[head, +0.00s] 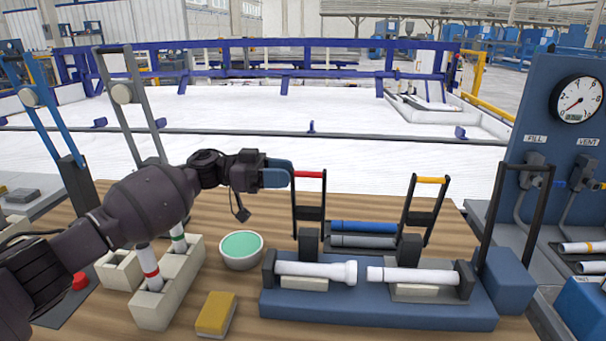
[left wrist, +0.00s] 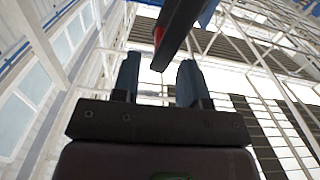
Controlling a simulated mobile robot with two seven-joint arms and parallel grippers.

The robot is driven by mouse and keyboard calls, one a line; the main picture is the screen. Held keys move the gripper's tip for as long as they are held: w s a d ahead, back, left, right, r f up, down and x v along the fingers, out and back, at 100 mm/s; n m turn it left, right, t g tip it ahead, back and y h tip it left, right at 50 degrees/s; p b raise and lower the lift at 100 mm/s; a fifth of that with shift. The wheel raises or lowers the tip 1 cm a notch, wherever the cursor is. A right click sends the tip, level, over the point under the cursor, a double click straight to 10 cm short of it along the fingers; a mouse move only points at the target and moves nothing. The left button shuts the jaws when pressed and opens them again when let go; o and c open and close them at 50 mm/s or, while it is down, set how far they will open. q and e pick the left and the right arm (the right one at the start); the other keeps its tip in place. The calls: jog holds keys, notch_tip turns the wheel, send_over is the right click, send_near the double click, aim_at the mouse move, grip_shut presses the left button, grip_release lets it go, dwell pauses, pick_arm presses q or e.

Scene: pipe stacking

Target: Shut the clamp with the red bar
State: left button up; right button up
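The clamp with the red bar (head: 310,174) stands upright at the left half of the blue fixture (head: 378,313). Its black arms rise above a white pipe with a flared end (head: 315,271). My left gripper (head: 290,172) is at the left end of the red bar, close to it; contact is unclear in the head view. In the left wrist view its two fingers (left wrist: 158,78) are apart, with a dark part of the clamp and a bit of the red bar (left wrist: 158,36) just beyond the fingertips. My right gripper is not in view.
A clamp with a yellow bar (head: 432,180) stands raised on the right, by a second white pipe (head: 413,275). A green-filled bowl (head: 241,247), a yellow sponge (head: 216,313) and a beige block holding tubes (head: 160,306) are left of the fixture. A gauge panel (head: 555,130) stands at right.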

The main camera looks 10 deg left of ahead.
aim_at(303, 174)
pick_arm(q)
jog(key=shift+d, duration=2.3)
jog(key=shift+c, duration=0.5)
grip_shut()
